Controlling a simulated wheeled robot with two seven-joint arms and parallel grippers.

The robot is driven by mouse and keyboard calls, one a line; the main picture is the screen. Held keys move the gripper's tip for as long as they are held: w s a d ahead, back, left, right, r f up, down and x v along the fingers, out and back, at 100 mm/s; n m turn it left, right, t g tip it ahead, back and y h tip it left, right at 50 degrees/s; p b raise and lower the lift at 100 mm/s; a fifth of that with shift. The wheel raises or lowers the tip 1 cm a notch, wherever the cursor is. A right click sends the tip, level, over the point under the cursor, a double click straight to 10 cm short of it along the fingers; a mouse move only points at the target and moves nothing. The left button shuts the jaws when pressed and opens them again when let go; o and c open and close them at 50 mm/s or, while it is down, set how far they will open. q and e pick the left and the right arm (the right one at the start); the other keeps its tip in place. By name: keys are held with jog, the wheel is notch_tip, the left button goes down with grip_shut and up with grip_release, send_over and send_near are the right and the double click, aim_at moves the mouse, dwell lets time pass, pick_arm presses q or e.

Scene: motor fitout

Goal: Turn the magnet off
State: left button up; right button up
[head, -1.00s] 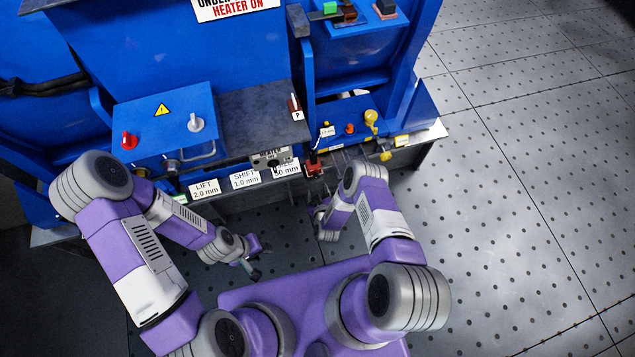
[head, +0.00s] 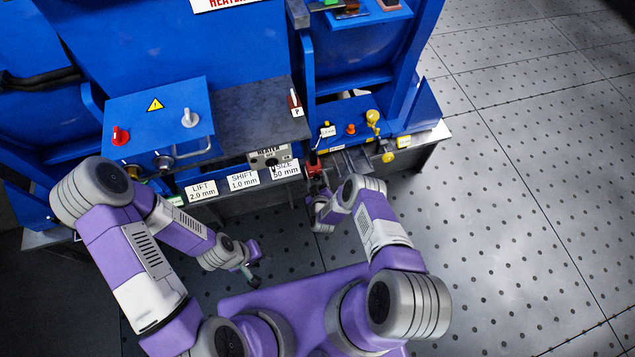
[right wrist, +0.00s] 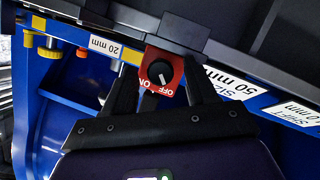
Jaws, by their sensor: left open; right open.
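A red switch box (right wrist: 163,76) with a round black knob (right wrist: 160,72) shows in the right wrist view. Its face is lettered ON and OFF, upside down in this view. A short white mark is on the knob; I cannot tell for sure which word it points at. The red box also shows small in the head view (head: 314,167) at the bench's front edge. My right gripper (right wrist: 163,88) is open, its dark fingers on either side of the box, with no clear contact. My left gripper (head: 252,275) is open and empty, low over the floor.
A grey heater panel (head: 270,157) with a knob sits left of the red box. White labels for lift, shift and size line the edge. Yellow knobs (head: 372,117) stand to the right. A blue box (head: 160,125) carries a red knob and a grey knob.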

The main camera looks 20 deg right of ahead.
jog(key=c, duration=1.1)
jog(key=shift+o, duration=0.2)
jog(key=shift+m, duration=0.3)
jog(key=shift+d+m+y, duration=0.2)
jog(key=shift+m+y, duration=0.6)
jog(key=shift+m, duration=0.1)
jog(key=m+y, duration=0.2)
jog(key=m, duration=0.1)
jog(key=shift+d, duration=0.15)
jog(key=m+y, duration=0.2)
jog(key=m, duration=0.1)
jog(key=shift+d+f, duration=0.1)
jog(key=shift+m+y, duration=0.9)
jog(key=shift+m, duration=0.4)
